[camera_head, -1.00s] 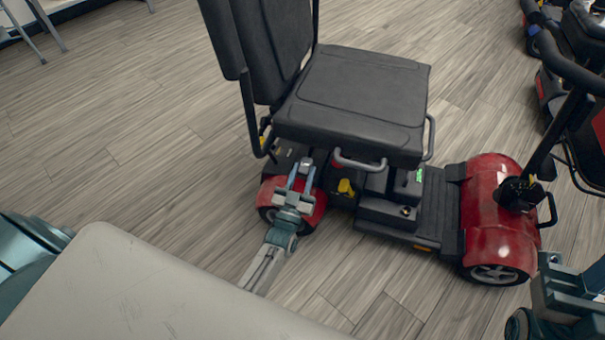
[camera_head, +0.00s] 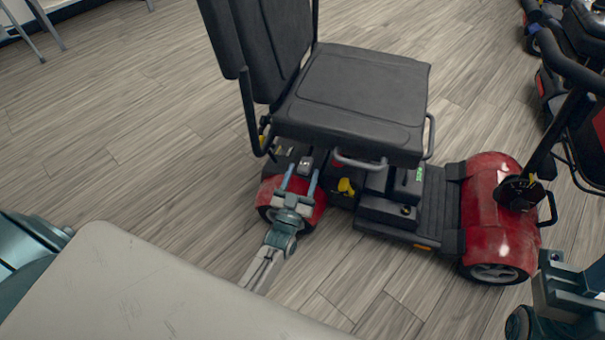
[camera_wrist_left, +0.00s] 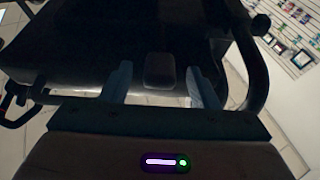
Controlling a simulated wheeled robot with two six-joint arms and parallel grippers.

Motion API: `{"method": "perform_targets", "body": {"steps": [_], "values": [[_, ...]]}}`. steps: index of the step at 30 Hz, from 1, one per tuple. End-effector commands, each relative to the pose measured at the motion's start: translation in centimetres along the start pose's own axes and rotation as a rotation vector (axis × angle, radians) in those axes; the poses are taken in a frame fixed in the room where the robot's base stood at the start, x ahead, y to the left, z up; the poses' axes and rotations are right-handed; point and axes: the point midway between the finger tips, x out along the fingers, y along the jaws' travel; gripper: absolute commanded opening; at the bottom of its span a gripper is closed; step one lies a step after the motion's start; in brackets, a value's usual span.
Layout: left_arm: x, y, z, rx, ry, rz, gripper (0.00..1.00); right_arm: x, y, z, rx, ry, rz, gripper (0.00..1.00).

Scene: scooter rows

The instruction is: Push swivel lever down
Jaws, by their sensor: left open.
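A red mobility scooter (camera_head: 492,210) with a black seat (camera_head: 360,95) stands in front of me. My left gripper (camera_head: 301,176) is open beside the scooter's rear, below the seat's near edge. A small grey lever-like piece (camera_head: 306,160) shows just beyond its fingertips. In the left wrist view, a dark rounded block (camera_wrist_left: 160,70), probably the swivel lever's end, sits between the open fingers (camera_wrist_left: 160,85) with a gap on each side. Contact cannot be told. The rest of the lever is hidden in shadow. My right gripper (camera_head: 560,290) is partly in view at the lower right.
A seat-side metal loop (camera_head: 360,163) and a yellow part (camera_head: 345,187) are right of my left gripper. A pale flat surface (camera_head: 140,285) fills the lower left. More scooters (camera_head: 575,60) stand at the right.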

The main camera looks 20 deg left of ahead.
Motion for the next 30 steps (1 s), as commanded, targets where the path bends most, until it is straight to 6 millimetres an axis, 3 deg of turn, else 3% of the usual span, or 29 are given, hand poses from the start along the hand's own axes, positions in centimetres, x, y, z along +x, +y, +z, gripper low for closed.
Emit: {"method": "perform_targets", "body": {"steps": [9,15,21,30], "values": [[-6.2,0.0,0.0,0.000,-0.005,0.000,0.55,0.0,0.0,0.0,0.002,-0.019,-0.001,0.23],[-9.2,0.0,0.1,0.000,-0.004,0.000,0.55,0.1,0.0,0.0,0.002,-0.021,-0.003,0.23],[-10.2,0.0,0.1,0.000,-0.003,0.001,0.55,0.1,0.0,0.0,0.002,-0.021,-0.005,0.23],[-10.2,0.0,0.1,0.000,-0.002,0.000,0.55,0.1,0.0,0.0,0.002,-0.021,-0.006,0.23]]}}
